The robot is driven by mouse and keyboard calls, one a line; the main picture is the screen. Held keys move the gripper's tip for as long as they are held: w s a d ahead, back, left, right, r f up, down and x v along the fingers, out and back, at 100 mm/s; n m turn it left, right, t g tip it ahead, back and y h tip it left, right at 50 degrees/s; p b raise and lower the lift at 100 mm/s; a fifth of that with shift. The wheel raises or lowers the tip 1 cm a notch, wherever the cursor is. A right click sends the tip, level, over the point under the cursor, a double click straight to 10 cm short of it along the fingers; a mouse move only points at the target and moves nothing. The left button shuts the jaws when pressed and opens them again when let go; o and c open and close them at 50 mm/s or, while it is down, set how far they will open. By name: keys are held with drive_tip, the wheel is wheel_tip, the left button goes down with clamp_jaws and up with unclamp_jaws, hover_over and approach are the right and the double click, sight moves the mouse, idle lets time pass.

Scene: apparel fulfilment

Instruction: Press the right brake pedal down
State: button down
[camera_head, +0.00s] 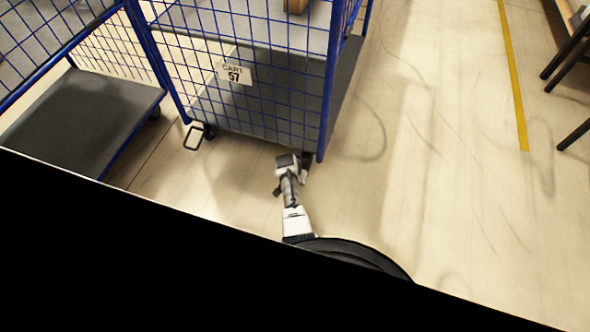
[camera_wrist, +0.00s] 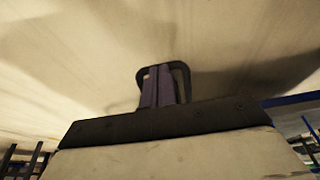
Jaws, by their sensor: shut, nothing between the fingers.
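The cart (camera_head: 262,95) is a blue wire cage on a grey base, with a "CART 57" label. The right brake pedal is at its lower right corner, mostly hidden behind my gripper (camera_head: 287,160) in the head view. In the wrist view, a dark loop, which looks like the right pedal (camera_wrist: 184,78), shows around and behind my shut fingers (camera_wrist: 160,72). The fingers overlap the loop; I cannot tell whether they touch it. Nothing is held. The left pedal (camera_head: 193,137), a dark open frame, sticks out at the cart's lower left corner.
A second blue cart (camera_head: 75,120) with a grey deck stands at the left. Bare floor (camera_head: 430,170) with a yellow line (camera_head: 514,80) lies to the right. Dark legs of furniture (camera_head: 568,55) show at the far right edge.

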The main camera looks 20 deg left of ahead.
drive_tip(key=shift+s+f, duration=0.1)
drive_tip(key=shift+f, duration=0.25)
idle(0.3)
drive_tip(key=s+p+v, duration=0.2)
drive_tip(key=p+v, duration=1.1)
drive_tip(key=p, duration=0.1)
drive_tip(key=shift+s+f, duration=0.25)
drive_tip(key=shift+f, duration=0.2)
